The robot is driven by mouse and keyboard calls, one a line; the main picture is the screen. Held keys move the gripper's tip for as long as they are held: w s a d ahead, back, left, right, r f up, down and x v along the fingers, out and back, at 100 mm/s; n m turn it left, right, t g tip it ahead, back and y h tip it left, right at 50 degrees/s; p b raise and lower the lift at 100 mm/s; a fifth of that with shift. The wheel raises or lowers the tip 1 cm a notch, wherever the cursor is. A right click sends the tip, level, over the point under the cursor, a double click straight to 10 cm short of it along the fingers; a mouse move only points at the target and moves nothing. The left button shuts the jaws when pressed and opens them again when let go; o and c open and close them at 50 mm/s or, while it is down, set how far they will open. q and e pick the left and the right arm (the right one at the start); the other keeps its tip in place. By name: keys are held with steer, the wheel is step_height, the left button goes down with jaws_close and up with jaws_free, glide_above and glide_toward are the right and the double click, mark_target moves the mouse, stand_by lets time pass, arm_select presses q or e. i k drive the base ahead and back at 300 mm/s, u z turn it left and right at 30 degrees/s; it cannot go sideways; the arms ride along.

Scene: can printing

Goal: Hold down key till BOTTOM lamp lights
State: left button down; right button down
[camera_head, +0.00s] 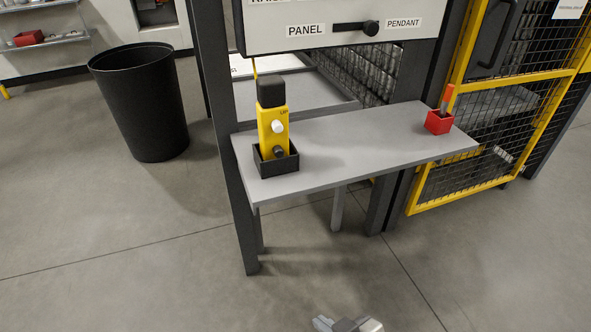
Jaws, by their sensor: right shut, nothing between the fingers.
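A yellow pendant (272,122) with a black top stands upright in a black holder (277,163) at the left of the grey shelf. It has a white button (278,127) marked "UP" and a dark button (279,151) below it. No lamp labelled BOTTOM shows in this view. My right gripper (347,325) shows only in part at the bottom edge, shut and empty. It is well in front of the shelf, apart from the pendant. My left gripper is out of view.
A panel (299,43) above the shelf has a black selector (356,28) between PANEL and PENDANT labels. A red cup (438,123) with a red-handled item stands at the right of the shelf (360,142). A yellow mesh gate (466,150) stands right; a black bin (140,105) left.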

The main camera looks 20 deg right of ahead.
mark_target(278, 151)
steer(key=z, duration=0.55)
steer(key=k, duration=1.25)
steer(key=z, duration=0.05)
steer(key=i, duration=0.5)
steer(key=u, duration=1.1)
steer(key=i, duration=0.85)
steer(key=z, duration=0.55)
steer(key=i, duration=0.65)
steer(key=z, duration=0.6)
